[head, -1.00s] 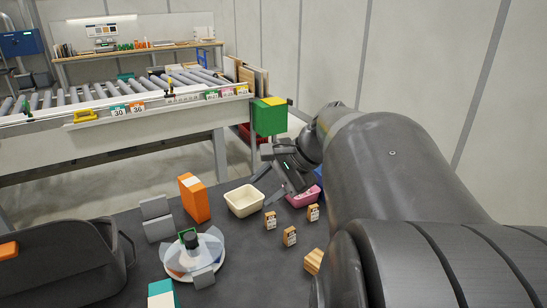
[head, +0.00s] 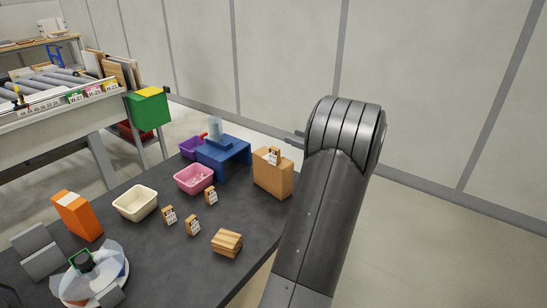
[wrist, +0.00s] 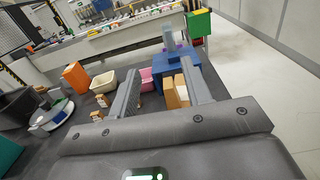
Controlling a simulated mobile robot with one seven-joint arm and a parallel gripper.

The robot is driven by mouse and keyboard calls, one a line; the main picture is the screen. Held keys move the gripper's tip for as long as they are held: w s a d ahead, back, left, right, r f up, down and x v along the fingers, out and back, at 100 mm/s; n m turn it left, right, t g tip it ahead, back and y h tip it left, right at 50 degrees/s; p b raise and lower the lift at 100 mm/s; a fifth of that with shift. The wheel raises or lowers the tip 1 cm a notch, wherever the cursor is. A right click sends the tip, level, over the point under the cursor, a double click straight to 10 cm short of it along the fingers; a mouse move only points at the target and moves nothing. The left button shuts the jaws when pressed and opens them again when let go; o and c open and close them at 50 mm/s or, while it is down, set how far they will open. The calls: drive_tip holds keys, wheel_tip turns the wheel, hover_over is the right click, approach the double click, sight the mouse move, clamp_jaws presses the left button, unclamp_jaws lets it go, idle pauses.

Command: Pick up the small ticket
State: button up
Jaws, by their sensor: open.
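Several small tan blocks with white printed faces stand on the dark table; which one is the small ticket I cannot tell for certain. In the head view one (head: 168,215) is at left, one (head: 192,226) nearer, one (head: 211,196) farther back. Another (head: 273,156) sits at the top of a tan box (head: 272,179). In the wrist view my gripper (wrist: 160,68) is open, with nothing held between its fingers. The tan box (wrist: 170,94) shows beyond, between the fingers. In the head view my arm hides most of the gripper.
A conveyor is at left.

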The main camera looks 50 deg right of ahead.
approach(271, 148)
drive_tip(key=d, duration=0.1)
drive_tip(key=w, duration=0.5)
drive_tip(key=shift+w+f, duration=0.2)
drive_tip(key=shift+w, duration=0.05)
drive_tip(key=w, duration=0.5)
drive_tip(key=shift+w+a+f, duration=0.15)
drive_tip(key=shift+f, duration=0.05)
clamp_jaws()
